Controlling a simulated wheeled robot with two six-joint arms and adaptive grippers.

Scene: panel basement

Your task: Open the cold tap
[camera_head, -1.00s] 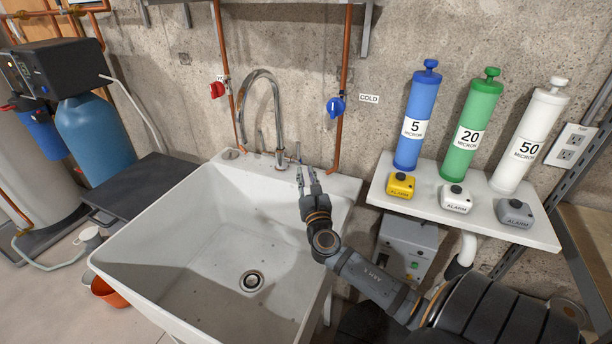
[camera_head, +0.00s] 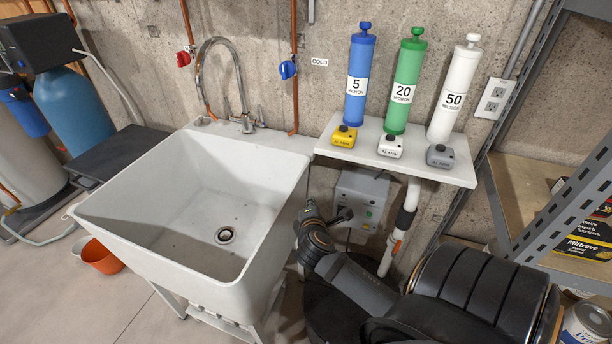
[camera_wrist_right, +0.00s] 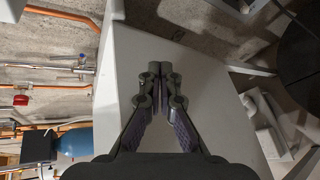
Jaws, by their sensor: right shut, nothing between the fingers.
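The cold tap (camera_head: 288,69) is a blue handle on a copper pipe on the wall, beside the COLD label (camera_head: 319,62). A chrome gooseneck spout (camera_head: 216,75) stands at the back of the white sink (camera_head: 292,170). My right gripper (camera_wrist_right: 161,68) is shut and empty. In the head view it is low beside the sink's right wall, well below and apart from the cold tap, its fingers hard to make out. My left gripper is not in view.
A white shelf (camera_head: 450,172) right of the sink carries blue, green and white filter cylinders and three alarm boxes. A grey box (camera_head: 362,203) and a white drain pipe (camera_head: 405,215) are under it. Metal shelving (camera_head: 560,190) stands at far right. Wall space around the cold tap is clear.

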